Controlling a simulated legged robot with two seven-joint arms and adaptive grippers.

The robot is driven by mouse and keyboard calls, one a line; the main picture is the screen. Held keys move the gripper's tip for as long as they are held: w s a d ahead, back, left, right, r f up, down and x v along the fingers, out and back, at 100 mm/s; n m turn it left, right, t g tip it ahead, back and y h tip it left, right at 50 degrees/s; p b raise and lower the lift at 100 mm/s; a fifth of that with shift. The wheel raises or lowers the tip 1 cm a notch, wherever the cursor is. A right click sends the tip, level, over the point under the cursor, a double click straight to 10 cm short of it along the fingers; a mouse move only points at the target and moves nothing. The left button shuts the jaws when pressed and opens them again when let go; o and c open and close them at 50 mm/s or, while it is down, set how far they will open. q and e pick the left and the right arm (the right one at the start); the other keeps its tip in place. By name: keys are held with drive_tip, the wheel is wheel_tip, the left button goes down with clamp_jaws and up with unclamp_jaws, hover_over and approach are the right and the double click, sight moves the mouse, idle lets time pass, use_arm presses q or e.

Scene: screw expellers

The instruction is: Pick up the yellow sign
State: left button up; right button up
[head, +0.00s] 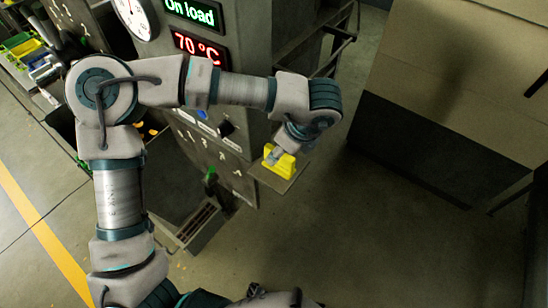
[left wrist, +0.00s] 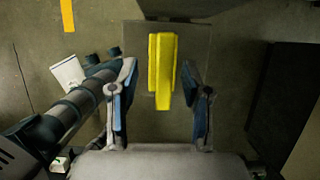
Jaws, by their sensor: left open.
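The yellow sign (head: 279,160) sits on a small grey shelf (head: 289,183) at the lower right of the machine's panel. In the left wrist view the yellow sign (left wrist: 162,66) is upright in the picture's middle, over the shelf plate (left wrist: 195,40). My left gripper (left wrist: 161,98) is open, with one finger on each side of the sign's near end. Gaps show between both fingers and the sign. In the head view my left wrist is above the shelf and the left gripper (head: 279,152) partly covers the sign. My right gripper is not in view.
The machine panel (head: 225,130) with a gauge and lit displays stands behind my left arm. A large box-like unit (head: 450,90) stands at the right. Open floor (head: 350,240) lies in front of the shelf. Small bins (head: 22,47) are at the upper left.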

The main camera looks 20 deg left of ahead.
sight(282, 159)
use_arm(q)
drive_tip(key=f, duration=0.2)
drive_tip(key=f+p, duration=0.1)
drive_tip(key=shift+w+d+f, duration=0.2)
drive_tip(key=shift+w+f, duration=0.05)
drive_tip(key=shift+w, duration=0.05)
drive_tip(key=shift+d+f, duration=0.25)
drive_tip(key=shift+f, duration=0.2)
drive_tip(key=shift+a, duration=0.8)
drive_tip(key=c, duration=0.8)
drive_tip(key=shift+a, duration=0.1)
clamp_jaws()
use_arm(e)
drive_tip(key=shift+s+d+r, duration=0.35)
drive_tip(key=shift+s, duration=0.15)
